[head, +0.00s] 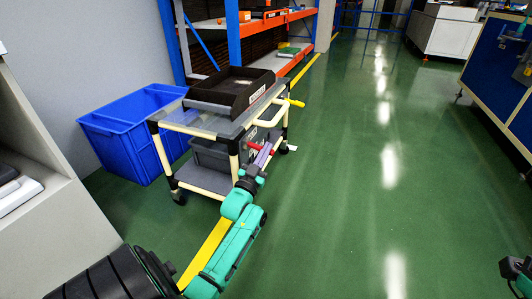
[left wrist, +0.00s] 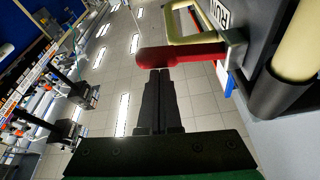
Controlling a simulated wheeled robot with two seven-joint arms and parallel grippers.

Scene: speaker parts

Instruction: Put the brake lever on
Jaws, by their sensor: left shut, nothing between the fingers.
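The cart (head: 205,125) stands left of centre in the head view. A red lever (head: 258,147) sticks out from its near right side, by the post. In the left wrist view the red lever (left wrist: 180,55) lies across the upper middle, joined to a bracket at the post. My left gripper (head: 262,155) reaches in low beside the cart. In the left wrist view its fingers (left wrist: 159,75) are shut and empty, their tips just at the lever's lower edge; whether they touch is unclear. Part of my right arm (head: 512,268) shows at the lower right; its fingers are not clear.
A black tray (head: 228,90) sits on the cart's top and a grey bin (head: 212,155) on its lower shelf. A blue crate (head: 125,130) stands left of the cart, shelving (head: 270,30) behind it. The green floor (head: 370,180) to the right is clear.

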